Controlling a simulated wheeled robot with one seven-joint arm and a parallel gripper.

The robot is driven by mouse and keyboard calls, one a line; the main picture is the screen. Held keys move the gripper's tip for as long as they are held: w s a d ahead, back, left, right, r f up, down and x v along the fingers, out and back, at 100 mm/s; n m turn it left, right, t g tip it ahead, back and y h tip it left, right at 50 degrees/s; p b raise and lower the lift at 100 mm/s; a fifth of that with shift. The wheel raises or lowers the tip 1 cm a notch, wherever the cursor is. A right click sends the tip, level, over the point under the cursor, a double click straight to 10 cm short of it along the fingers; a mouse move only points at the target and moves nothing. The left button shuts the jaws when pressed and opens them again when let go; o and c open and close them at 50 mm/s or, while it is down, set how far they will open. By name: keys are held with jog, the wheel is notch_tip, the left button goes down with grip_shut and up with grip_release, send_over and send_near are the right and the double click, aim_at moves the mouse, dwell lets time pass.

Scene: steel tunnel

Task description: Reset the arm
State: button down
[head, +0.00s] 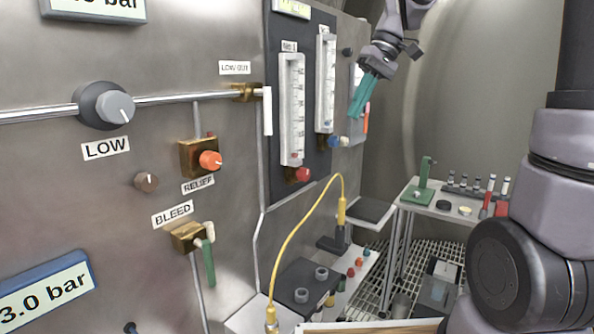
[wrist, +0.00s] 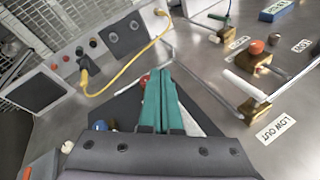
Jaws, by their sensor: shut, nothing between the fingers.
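My gripper (head: 360,98) is at the upper middle of the head view, with teal fingers pointing down and left. It is in front of the right end of the steel panel (head: 225,60), near the flow meters, and holds nothing. In the wrist view my gripper (wrist: 160,75) shows its two teal fingers pressed together, with nothing between them. The fingers hide part of the dark flow-meter board behind them. My arm comes down from the top of the head view, and another grey part of it stands at the right.
The panel carries the LOW knob (head: 118,106), the RELIEF valve (head: 209,159), the BLEED valve (head: 190,237) and two flow meters (head: 292,110). A yellow cable (head: 293,232) arches below them. A steel side table (head: 409,205) with small items stands at the right. The curved tunnel wall is behind.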

jog(key=s+d+m+t+h, duration=0.2)
jog(key=s+d+m+t, duration=0.6)
jog(key=s, duration=0.4)
jog(key=shift+s+d+f+m+h, duration=0.25)
jog(key=shift+d+m+h, duration=0.2)
jog(key=shift+d, duration=0.95)
